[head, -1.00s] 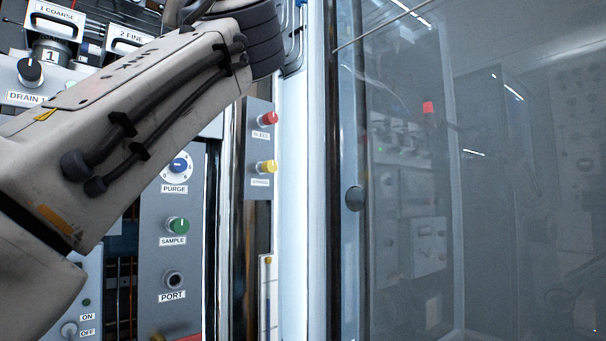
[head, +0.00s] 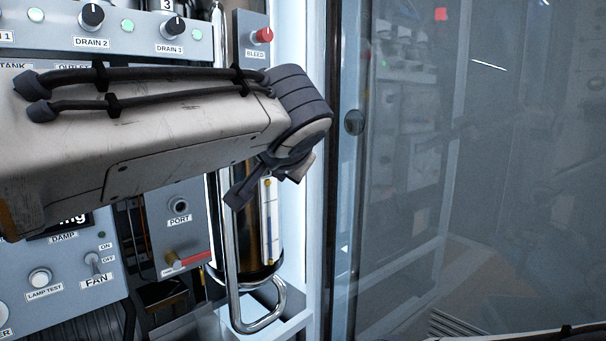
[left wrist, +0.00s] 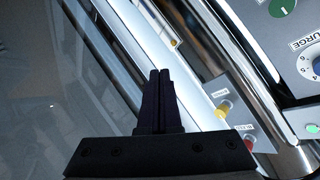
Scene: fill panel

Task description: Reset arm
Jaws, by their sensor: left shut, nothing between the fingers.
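My left arm comes in from the left in the head view and reaches across the panel. Its gripper (head: 238,196) points down and left in front of the panel's right part, partly hidden behind the wrist. In the left wrist view the two dark fingers (left wrist: 160,74) are together and hold nothing. They appear apart from the knobs. My right gripper is not seen.
The panel carries a red BLEED knob (head: 263,36), DRAIN 2 (head: 93,16) and DRAIN 3 (head: 174,26) knobs, a PORT (head: 179,206) and a FAN switch (head: 94,262). A bent metal pipe (head: 262,322) stands below the gripper. A glass pane (head: 490,190) fills the right side.

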